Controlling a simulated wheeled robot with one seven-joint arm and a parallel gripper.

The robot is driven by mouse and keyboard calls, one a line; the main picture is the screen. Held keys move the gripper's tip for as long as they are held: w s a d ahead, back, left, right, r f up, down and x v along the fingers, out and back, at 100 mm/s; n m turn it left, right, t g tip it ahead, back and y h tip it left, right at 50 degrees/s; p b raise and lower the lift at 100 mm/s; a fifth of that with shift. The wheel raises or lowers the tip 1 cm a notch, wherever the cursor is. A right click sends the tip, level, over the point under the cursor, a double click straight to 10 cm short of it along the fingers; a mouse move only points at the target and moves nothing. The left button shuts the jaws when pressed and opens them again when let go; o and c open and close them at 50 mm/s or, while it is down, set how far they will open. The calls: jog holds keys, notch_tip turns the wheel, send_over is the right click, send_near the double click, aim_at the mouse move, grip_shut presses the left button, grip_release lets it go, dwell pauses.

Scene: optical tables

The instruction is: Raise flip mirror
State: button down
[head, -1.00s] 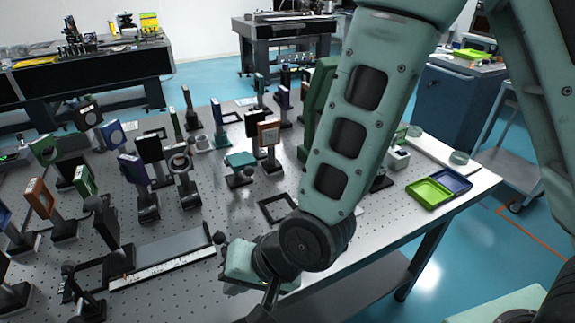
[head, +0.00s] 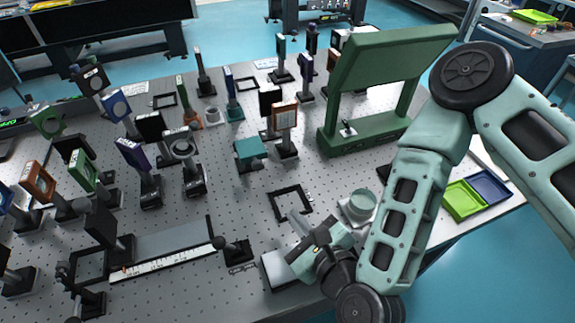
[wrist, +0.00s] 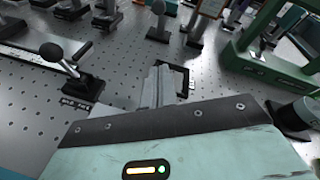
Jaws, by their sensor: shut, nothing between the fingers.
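No part is clearly marked as the flip mirror. A lever with a black ball knob (head: 218,243) stands tilted on a small labelled black base (head: 237,252) near the front of the table. In the wrist view its knob (wrist: 50,51) is at the left, apart from my fingers. A flat black square frame (head: 273,205) lies just beyond my gripper (head: 296,222). In the wrist view the frame (wrist: 186,82) is partly hidden behind my gripper (wrist: 158,82). My gripper is shut and empty, pointing towards the frame; I cannot tell whether they touch.
A long grey rail (head: 165,247) with a white scale lies left of the lever. A round glass-topped item (head: 361,204) stands close right of my gripper. A large green stand (head: 385,60) is behind. Several mounted optics crowd the left. Green and blue trays (head: 463,199) sit at the right edge.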

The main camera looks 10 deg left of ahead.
aim_at(252, 153)
jog(key=shift+w+d+m, duration=0.2)
jog(key=shift+d+m, duration=0.1)
jog(key=p+x, duration=0.3)
jog(key=x, duration=0.7)
jog(key=shift+w+r, duration=0.15)
jog(key=shift+w, duration=0.05)
jog(key=shift+a+r+p, duration=0.4)
jog(key=shift+r+p, duration=0.15)
jog(key=shift+r, duration=0.05)
jog(key=shift+a+r+p, duration=0.35)
jog(key=shift+r+p, duration=0.15)
jog(key=shift+r, duration=0.05)
jog(key=shift+w+a+r, duration=0.15)
jog(key=shift+a+r, duration=0.15)
jog(key=shift+a, duration=0.05)
jog(key=shift+r+p, duration=0.1)
jog(key=shift+p, duration=0.25)
